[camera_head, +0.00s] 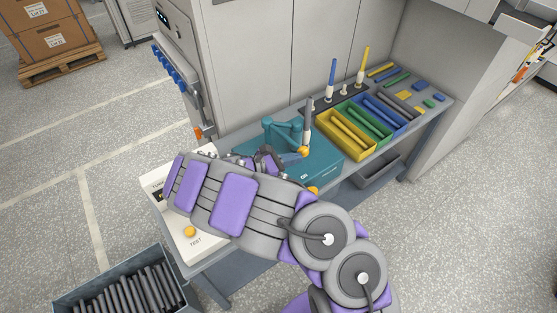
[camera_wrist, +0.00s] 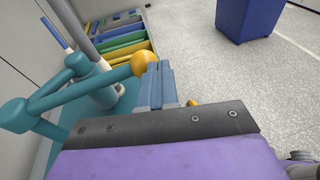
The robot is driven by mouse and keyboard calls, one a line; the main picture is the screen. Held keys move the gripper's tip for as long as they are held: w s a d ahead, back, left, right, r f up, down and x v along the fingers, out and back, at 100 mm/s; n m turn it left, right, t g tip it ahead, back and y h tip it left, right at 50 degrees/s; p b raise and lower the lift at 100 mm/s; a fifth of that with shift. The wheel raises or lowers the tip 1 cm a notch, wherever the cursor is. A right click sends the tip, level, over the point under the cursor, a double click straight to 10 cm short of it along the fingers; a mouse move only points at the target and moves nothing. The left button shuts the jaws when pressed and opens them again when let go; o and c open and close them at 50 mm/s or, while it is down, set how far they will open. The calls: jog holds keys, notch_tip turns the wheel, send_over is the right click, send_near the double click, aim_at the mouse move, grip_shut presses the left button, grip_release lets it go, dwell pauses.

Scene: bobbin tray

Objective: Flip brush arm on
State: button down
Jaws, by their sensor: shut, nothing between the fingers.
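The teal brush arm (camera_head: 282,130) stands on a teal base (camera_head: 325,162) on the bench, with an orange ball knob (camera_head: 303,151) at its end. In the wrist view, the teal arm (camera_wrist: 45,103) reaches from the left to its yellow-orange knob (camera_wrist: 144,62). My gripper (camera_head: 296,159) is beside the knob in the head view, partly hidden by my own arm. In the wrist view, my gripper (camera_wrist: 158,80) is shut and empty, its blue-grey fingers just right of the knob. I cannot tell whether they touch. A second orange part (camera_head: 313,190) sits at the base's front edge.
Yellow (camera_head: 349,151), green and blue trays with rods stand right of the base. Upright brushes (camera_head: 332,80) stand behind. A white test panel (camera_head: 212,244) is left, above a bin of dark rods (camera_head: 60,303). The floor in front right is clear.

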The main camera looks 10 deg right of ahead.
jog(key=x, duration=0.2)
jog(key=shift+w+d+r, duration=0.25)
jog(key=shift+d, duration=0.15)
dwell(0.3)
jog(key=shift+s+r+p, duration=0.15)
jog(key=shift+p, duration=0.2)
